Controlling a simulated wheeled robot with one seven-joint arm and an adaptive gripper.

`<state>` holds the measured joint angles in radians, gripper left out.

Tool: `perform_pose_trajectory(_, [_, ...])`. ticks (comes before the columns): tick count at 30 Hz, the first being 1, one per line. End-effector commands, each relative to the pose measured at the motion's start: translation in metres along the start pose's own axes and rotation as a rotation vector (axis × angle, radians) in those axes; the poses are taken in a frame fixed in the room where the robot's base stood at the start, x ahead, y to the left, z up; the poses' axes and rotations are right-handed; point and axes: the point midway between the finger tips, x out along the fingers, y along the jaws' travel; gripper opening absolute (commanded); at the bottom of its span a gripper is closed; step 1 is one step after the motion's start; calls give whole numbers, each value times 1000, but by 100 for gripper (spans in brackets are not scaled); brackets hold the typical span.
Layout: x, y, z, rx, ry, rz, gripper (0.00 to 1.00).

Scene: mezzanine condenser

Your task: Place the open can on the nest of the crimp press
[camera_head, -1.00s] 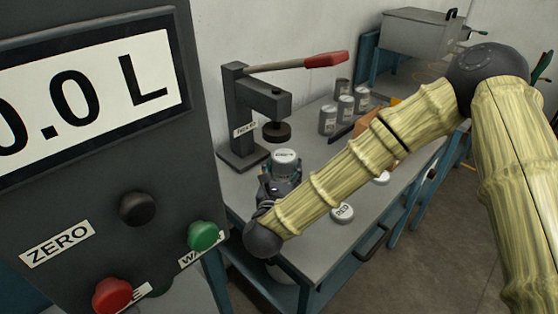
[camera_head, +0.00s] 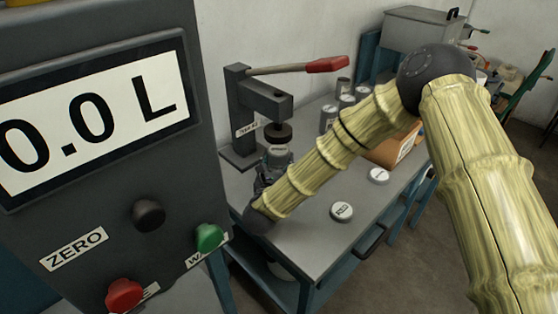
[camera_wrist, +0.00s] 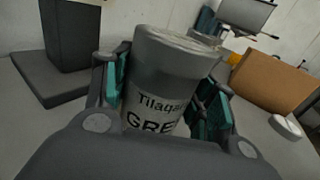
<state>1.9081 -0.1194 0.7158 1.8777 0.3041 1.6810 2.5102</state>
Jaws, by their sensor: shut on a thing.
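My gripper (camera_head: 275,170) is shut on a grey can (camera_head: 279,153), which is upright. In the wrist view the can (camera_wrist: 165,85) stands between the teal finger pads, with a label reading "Tilaqa..." and "GRE...". The crimp press (camera_head: 240,110) stands at the back left of the bench, with a red-handled lever and a dark round head (camera_head: 279,133). In the head view the can is just below and in front of the head. The nest is hidden behind the can and gripper. The press base (camera_wrist: 45,80) shows at the left of the wrist view, apart from the can.
Several grey cans (camera_head: 328,116) stand right of the press. A brown box (camera_head: 392,150) and two round lids (camera_head: 342,211) (camera_head: 378,175) are on the bench (camera_head: 310,240). A dark panel (camera_head: 100,110) with buttons fills the left foreground.

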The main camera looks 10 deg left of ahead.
Motion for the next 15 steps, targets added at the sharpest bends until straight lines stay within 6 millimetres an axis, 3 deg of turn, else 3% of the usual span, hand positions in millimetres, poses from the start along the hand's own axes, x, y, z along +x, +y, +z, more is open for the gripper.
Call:
perform_pose_trajectory(11, [0, 0, -4, 1, -1, -1, 17])
perform_pose_trajectory(12, [0, 0, -4, 1, 0, -1, 58])
perform_pose_trajectory(15, [0, 0, -3, 0, -1, 0, 77])
